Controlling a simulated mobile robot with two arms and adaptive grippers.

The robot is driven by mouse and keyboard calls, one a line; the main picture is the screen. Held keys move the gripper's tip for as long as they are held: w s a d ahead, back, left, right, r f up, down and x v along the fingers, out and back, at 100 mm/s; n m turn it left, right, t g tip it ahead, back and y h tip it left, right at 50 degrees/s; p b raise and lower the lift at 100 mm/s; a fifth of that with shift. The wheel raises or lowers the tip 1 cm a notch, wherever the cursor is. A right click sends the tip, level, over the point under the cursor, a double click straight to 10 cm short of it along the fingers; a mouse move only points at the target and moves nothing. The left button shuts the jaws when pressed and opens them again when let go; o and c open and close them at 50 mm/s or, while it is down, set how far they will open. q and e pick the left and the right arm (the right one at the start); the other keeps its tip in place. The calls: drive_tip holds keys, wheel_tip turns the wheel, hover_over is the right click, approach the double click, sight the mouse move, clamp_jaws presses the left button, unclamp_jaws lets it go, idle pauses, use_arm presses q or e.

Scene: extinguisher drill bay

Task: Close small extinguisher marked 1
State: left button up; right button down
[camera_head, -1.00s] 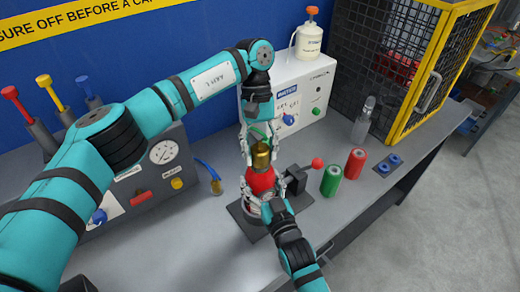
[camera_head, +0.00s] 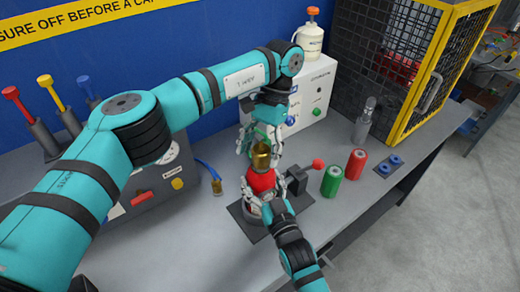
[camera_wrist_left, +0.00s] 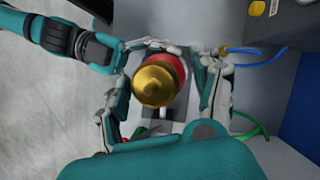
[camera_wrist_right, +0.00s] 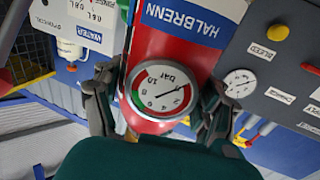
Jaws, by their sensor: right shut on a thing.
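The small red extinguisher (camera_head: 262,181) stands upright in a dark holder on the bench, with a brass cap (camera_head: 261,157) on top. No number 1 is readable on it. My left gripper (camera_head: 261,148) comes from above, with its fingers on either side of the cap; in the left wrist view, gaps show between the fingers and the brass cap (camera_wrist_left: 158,82). My right gripper (camera_head: 263,207) is shut on the extinguisher body from the near side. The right wrist view shows the red body (camera_wrist_right: 150,48) between its fingers, with a blue label and a pressure gauge (camera_wrist_right: 161,90).
A green can (camera_head: 332,181) and a red can (camera_head: 355,164) stand to the right. A white box (camera_head: 318,92), a clear bottle (camera_head: 363,122) and a yellow-framed cage (camera_head: 430,75) are behind.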

use_arm(q)
drive_tip(key=shift+d, duration=0.1)
drive_tip(key=shift+s+r, duration=0.1)
drive_tip(key=shift+r, duration=2.15)
drive_tip(key=shift+c, duration=0.5)
